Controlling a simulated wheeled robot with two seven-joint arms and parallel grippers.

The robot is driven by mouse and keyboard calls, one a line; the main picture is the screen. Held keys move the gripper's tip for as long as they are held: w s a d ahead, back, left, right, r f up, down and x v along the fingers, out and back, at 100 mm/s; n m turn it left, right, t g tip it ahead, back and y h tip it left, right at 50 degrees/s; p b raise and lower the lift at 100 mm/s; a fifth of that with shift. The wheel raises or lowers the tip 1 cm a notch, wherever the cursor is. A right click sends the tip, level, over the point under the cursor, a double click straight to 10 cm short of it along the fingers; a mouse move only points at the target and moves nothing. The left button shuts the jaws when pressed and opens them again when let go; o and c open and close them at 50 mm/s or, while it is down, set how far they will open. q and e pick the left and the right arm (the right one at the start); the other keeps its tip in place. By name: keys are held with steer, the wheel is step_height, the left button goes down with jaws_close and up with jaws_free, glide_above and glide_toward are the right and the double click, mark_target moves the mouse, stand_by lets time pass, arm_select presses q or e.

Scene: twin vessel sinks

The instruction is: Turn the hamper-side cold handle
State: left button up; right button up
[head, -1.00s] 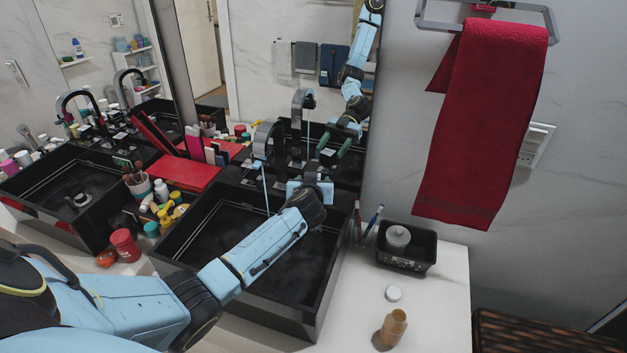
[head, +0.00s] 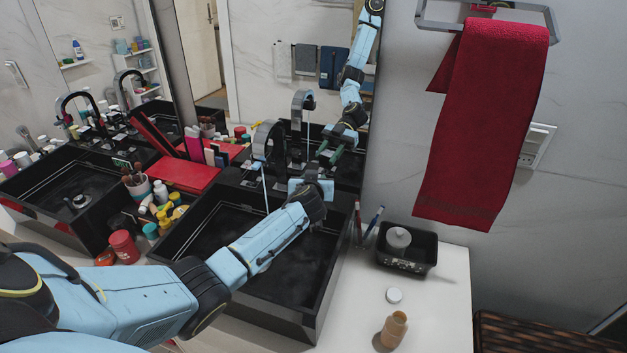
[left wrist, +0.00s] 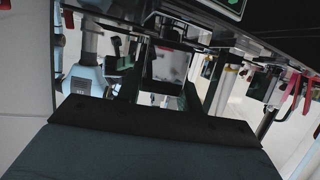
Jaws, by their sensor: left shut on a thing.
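The hamper-side sink (head: 318,318) is a black square basin in the middle of the head view. Its dark curved faucet (head: 268,138) stands at the back, and a thin stream of water (head: 266,190) falls from the spout. My left arm reaches across the basin, and my left gripper (head: 311,170) is at the faucet's right side, near the mirror. It is shut on the cold handle, which is mostly hidden by the gripper. In the left wrist view the dark gripper body fills the bottom, and the handle cannot be made out. My right gripper is not in view.
A red tray (head: 188,174) and several bottles crowd the left of the basin. A red towel (head: 480,130) hangs above. The woven hamper (head: 530,335) is lower right.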

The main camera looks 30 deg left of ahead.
arm_select(q)
steer(key=shift+r+m+t+h+p, duration=0.1)
steer(key=shift+m+t+h+p, duration=0.3)
steer(key=shift+m+h+p, duration=0.75)
steer(key=shift+m+h, duration=0.45)
steer(key=shift+h, duration=0.1)
steer(key=o, duration=1)
steer(key=shift+s+d+r+p, duration=0.1)
steer(key=shift+s+r+p, duration=0.05)
steer(key=shift+s+p, duration=0.4)
steer(key=p+v, duration=0.1)
steer(key=v, duration=1.1)
steer(key=shift+s, duration=0.2)
